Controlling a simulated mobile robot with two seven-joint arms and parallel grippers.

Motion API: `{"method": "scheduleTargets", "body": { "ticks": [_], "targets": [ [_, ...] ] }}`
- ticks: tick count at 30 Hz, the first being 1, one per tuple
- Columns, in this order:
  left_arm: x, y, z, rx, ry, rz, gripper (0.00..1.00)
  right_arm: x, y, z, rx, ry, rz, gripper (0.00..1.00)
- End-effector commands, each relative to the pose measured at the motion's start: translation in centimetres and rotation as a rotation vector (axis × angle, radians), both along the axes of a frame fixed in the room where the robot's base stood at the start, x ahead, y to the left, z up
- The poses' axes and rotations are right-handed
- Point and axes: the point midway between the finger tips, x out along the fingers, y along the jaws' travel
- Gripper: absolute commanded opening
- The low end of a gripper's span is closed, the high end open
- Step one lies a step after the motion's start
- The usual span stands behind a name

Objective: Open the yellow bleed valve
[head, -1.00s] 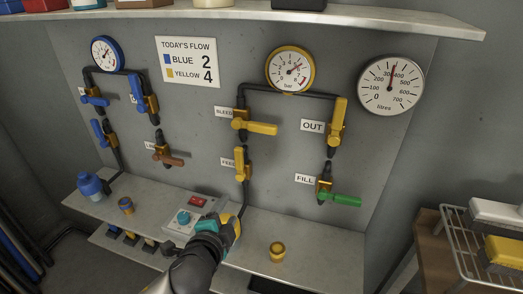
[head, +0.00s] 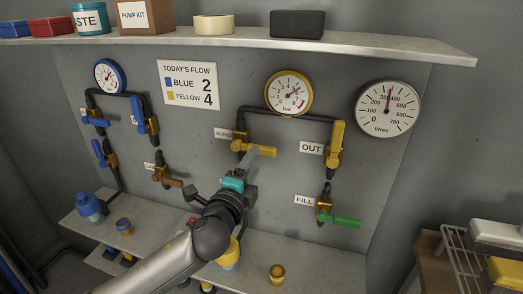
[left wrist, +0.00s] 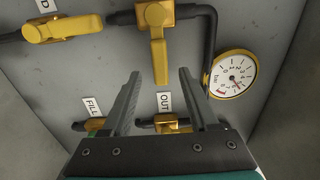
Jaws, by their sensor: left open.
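The yellow bleed valve (head: 240,145) is on the grey panel under the yellow gauge, beside the BLEED label. Its yellow handle (head: 258,151) points right, across the vertical pipe. My left gripper (head: 253,157) is open at the handle, its fingers overlapping it in the head view. In the left wrist view, the handle (left wrist: 159,62) points down, with its end between the two open fingertips (left wrist: 159,74). I cannot tell whether the fingers touch it. My right gripper is in neither view.
The OUT valve (head: 337,145) and green-handled FILL valve (head: 340,220) are to the right. My arm hides the FEED valve in the head view; its handle (left wrist: 62,27) shows in the left wrist view. A shelf (head: 390,48) overhangs the panel. A small yellow cap (head: 277,273) sits on the bench.

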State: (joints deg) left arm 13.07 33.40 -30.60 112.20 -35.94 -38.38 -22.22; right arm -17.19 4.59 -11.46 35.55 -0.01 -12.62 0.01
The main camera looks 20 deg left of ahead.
Motion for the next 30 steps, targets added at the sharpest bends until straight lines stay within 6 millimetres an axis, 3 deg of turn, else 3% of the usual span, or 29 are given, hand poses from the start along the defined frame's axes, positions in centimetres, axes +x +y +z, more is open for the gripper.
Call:
{"method": "scheduleTargets", "body": {
  "ticks": [6, 13, 27, 30],
  "targets": [
    [3.4, -0.1, 0.0, -0.002, -0.001, 0.001, 0.60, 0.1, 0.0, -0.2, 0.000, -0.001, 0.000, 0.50],
    [5.8, -0.2, 0.0, -0.002, 0.000, 0.001, 0.60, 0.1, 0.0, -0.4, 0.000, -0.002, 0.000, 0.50],
    [6.7, -0.2, 0.0, -0.002, 0.001, 0.000, 0.60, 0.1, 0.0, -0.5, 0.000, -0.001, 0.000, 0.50],
    [6.7, -0.2, 0.0, -0.002, 0.001, 0.000, 0.50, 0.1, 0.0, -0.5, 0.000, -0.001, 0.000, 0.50]
  ]
}}
